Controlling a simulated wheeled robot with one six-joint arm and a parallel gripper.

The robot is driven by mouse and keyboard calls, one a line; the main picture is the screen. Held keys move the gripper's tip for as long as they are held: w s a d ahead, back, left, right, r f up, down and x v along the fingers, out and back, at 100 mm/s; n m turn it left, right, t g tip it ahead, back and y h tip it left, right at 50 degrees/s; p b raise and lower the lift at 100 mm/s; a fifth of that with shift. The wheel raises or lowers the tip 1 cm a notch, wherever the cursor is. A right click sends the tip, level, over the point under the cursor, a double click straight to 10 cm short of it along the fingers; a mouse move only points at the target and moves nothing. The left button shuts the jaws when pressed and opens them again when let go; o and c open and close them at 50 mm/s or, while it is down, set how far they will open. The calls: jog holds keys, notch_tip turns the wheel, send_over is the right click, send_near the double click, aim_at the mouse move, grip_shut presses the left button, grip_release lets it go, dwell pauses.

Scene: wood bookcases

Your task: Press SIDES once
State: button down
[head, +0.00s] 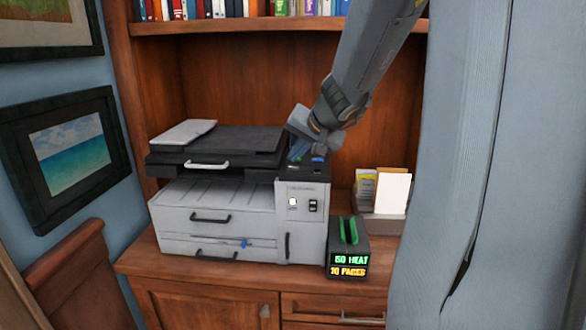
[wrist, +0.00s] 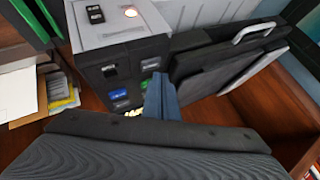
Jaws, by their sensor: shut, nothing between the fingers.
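The printer (head: 215,205) is a grey and white machine on the wooden cabinet, with a dark control panel (head: 310,172) at its right end. In the wrist view the panel (wrist: 130,80) carries several small buttons, among them a blue one (wrist: 119,95) and a green one (wrist: 145,84). I cannot read which one is SIDES. My gripper (head: 298,150) is shut and empty, pointing down over the panel. In the wrist view its blue-grey fingertips (wrist: 158,82) are beside the green button and cover part of the panel. I cannot tell whether they touch it.
A bookshelf (head: 240,25) is above. A grey-blue upright mass fills the right of the head view.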

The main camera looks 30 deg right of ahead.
aim_at(296, 168)
jog(key=shift+f+b, duration=0.75)
jog(key=shift+b, duration=0.25)
dwell(0.8)
jog(key=shift+r, duration=0.1)
jog(key=shift+r+p, duration=0.55)
jog(key=shift+r, duration=0.15)
notch_tip(296, 168, up, 5)
jog(key=p, duration=0.4)
dwell(0.3)
dwell(0.6)
